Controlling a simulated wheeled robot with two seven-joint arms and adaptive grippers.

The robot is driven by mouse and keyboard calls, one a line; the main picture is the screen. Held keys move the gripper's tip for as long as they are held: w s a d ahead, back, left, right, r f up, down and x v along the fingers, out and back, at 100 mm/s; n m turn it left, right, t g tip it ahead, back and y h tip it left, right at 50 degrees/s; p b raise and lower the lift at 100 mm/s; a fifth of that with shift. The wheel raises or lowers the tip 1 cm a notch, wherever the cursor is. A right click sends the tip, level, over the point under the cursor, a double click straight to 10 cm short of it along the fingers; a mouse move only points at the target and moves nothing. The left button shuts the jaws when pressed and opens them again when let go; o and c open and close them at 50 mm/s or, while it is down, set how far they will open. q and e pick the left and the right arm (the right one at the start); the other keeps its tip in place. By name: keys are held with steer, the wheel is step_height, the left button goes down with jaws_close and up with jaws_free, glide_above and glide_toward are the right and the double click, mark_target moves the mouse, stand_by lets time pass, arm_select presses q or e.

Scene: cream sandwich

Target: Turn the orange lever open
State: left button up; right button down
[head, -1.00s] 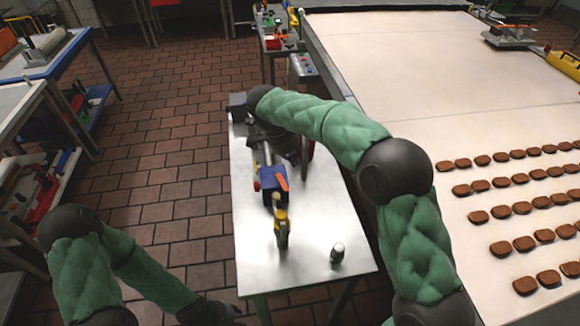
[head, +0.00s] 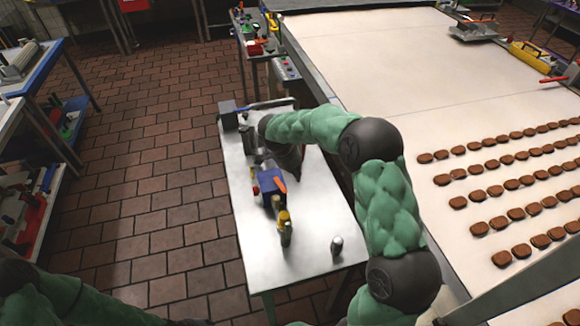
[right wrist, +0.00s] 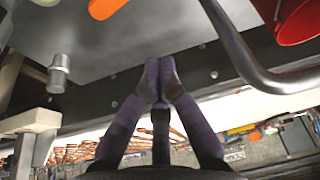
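The orange lever (head: 279,184) sits on a blue block of the machine on the narrow steel table. In the right wrist view an orange, round-ended piece, likely this lever, shows at the top edge (right wrist: 105,7). My right gripper (right wrist: 160,68) has its fingertips together with nothing visible between them. In the head view the dark gripper (head: 296,177) is partly hidden by my arm, just right of and beyond the lever; the two look apart. My left arm shows at the lower left, with its gripper out of frame.
A small metal cylinder (head: 337,246) stands on the table (head: 315,225), and yellow-topped fittings (head: 285,225) stand in front of the lever. In the wrist view a curved metal tube (right wrist: 240,55) and a red container (right wrist: 300,18) lie right of the fingers. A wide conveyor with brown biscuits is to the right.

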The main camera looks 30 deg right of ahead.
mark_target(281, 187)
steer(key=a+f, duration=0.2)
steer(key=f, duration=0.1)
steer(key=shift+a+f+b, duration=0.3)
steer(key=shift+a, duration=0.05)
stand_by(0.3)
